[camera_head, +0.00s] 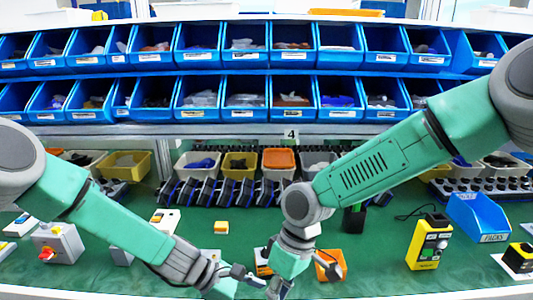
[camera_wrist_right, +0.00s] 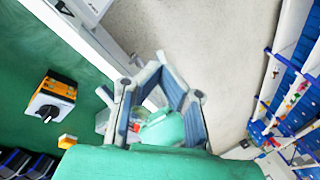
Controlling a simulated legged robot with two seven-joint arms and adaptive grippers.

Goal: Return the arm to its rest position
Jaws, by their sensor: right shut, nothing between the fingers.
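My right arm comes in from the right in the head view and bends down at the bottom centre. My right gripper (camera_head: 281,289) is low there, partly cut by the frame edge. In the right wrist view its fingers (camera_wrist_right: 160,62) close toward each other with nothing held. My left gripper (camera_head: 245,279) is close beside it at the bottom centre; its fingers overlap the right gripper's area, so its opening is unclear. A rotary switch (camera_wrist_right: 50,98) with a black knob on a white and yellow-orange body is left of the right gripper in the wrist view, apart from it.
The green table (camera_head: 380,255) holds a grey box with a red knob (camera_head: 46,243), a yellow device (camera_head: 428,242), a blue bin (camera_head: 478,217) and a small yellow block (camera_head: 221,227). Blue bin racks (camera_head: 270,73) fill the back. Pale floor (camera_wrist_right: 220,60) shows in the wrist view.

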